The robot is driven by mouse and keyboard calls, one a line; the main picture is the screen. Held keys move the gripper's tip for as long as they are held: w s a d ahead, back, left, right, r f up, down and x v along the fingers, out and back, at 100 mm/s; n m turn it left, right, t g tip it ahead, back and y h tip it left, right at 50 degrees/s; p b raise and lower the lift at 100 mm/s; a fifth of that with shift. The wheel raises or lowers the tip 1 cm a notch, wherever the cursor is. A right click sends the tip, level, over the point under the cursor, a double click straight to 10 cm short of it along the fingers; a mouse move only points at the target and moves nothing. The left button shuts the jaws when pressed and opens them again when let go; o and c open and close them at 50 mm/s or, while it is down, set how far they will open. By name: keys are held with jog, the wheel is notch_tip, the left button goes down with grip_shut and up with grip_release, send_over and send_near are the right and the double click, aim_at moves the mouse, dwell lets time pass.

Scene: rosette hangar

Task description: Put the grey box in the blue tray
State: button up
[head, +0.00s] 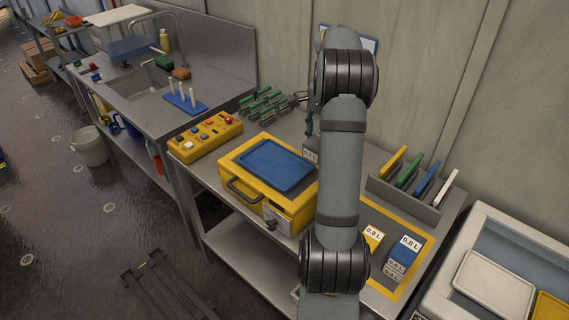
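The blue tray (270,166) lies flat on top of a yellow case on the steel bench and looks empty. A grey box (311,157) with a white "0.8 L" label shows just right of the tray's far right corner, partly hidden by my arm. My gripper (309,130) is mostly hidden behind my arm. One dark finger shows directly above the grey box, and the gripper appears shut on it, holding it near the tray's edge. The gap between box and tray is hard to judge.
A yellow button panel (206,136) stands left of the case, and green circuit boards in a rack (262,104) stand behind it. At right are a yellow box (373,235), a blue box (410,243) on a stack, and a slotted holder of coloured panels (405,197).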

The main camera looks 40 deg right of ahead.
jog(key=p, duration=0.2)
send_over(291, 174)
notch_tip(291, 174, down, 5)
jog(key=shift+f, duration=0.15)
notch_tip(291, 174, down, 4)
jog(key=shift+f+p, duration=0.1)
jog(key=shift+p, duration=0.3)
jog(key=shift+f+b, duration=0.2)
jog(key=shift+b, duration=0.1)
jog(key=o, duration=1.3)
jog(key=shift+r, duration=0.15)
jog(key=shift+c, duration=0.2)
notch_tip(291, 174, up, 12)
jog(key=shift+r, duration=0.15)
